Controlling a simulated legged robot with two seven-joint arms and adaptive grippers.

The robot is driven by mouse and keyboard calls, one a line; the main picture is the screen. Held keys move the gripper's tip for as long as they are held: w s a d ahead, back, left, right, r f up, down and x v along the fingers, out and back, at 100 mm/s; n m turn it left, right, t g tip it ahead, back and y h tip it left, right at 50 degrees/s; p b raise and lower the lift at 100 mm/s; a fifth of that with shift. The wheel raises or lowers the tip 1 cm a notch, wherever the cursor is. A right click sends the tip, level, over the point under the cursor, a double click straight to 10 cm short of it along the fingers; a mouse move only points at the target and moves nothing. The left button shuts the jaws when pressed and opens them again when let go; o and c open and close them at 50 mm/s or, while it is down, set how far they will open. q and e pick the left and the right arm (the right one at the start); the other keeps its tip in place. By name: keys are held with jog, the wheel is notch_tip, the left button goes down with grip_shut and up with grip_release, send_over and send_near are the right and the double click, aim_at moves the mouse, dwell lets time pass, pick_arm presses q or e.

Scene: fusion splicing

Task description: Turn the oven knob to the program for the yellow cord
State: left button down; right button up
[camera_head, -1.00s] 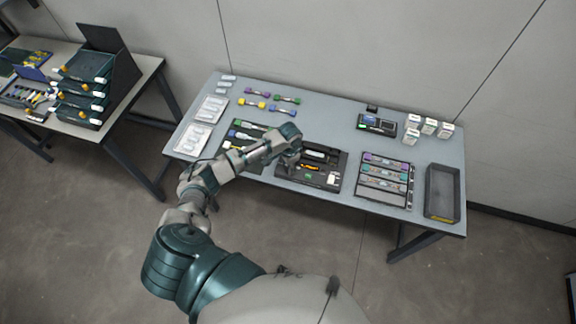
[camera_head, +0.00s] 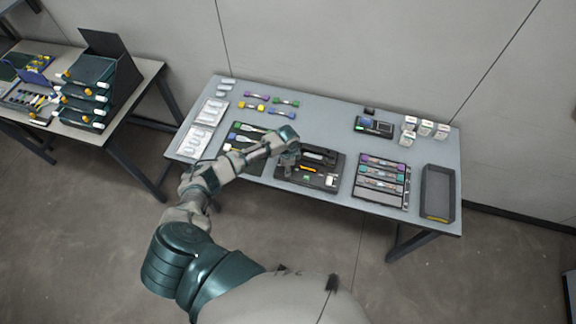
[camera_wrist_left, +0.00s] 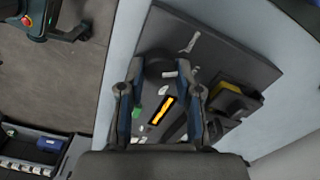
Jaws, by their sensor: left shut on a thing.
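The oven (camera_head: 325,183) is a dark flat unit at the front middle of the table, with a small lit orange display (camera_head: 307,168). In the left wrist view its dark round knob (camera_wrist_left: 160,66) is between my left fingers, and the orange display (camera_wrist_left: 163,111) and a green button (camera_wrist_left: 137,111) show below it. My left gripper (camera_head: 287,166) is over the left part of the oven, and in the left wrist view (camera_wrist_left: 160,76) it is shut on the knob. The display text is too small to read. A yellow cord piece (camera_head: 251,105) appears to lie at the back left. My right gripper is not in view.
Right of the oven is a rack (camera_head: 381,182) with several coloured modules, then a dark tray (camera_head: 425,192) with a yellow strip at its front. A small device (camera_head: 374,127) and several white boxes (camera_head: 425,128) stand behind. A dark mat (camera_head: 243,158) with tools lies left.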

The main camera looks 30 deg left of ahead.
pick_arm(q)
jog(key=shift+s+a+f+m+p, duration=0.1)
jog(key=shift+s+m+p, duration=0.15)
jog(key=shift+m, duration=0.75)
jog(key=m, duration=0.2)
jog(key=shift+m+p, duration=0.3)
jog(key=shift+m, duration=0.5)
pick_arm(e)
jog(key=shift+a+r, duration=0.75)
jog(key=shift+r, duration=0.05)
pick_arm(q)
jog(key=shift+m, duration=0.3)
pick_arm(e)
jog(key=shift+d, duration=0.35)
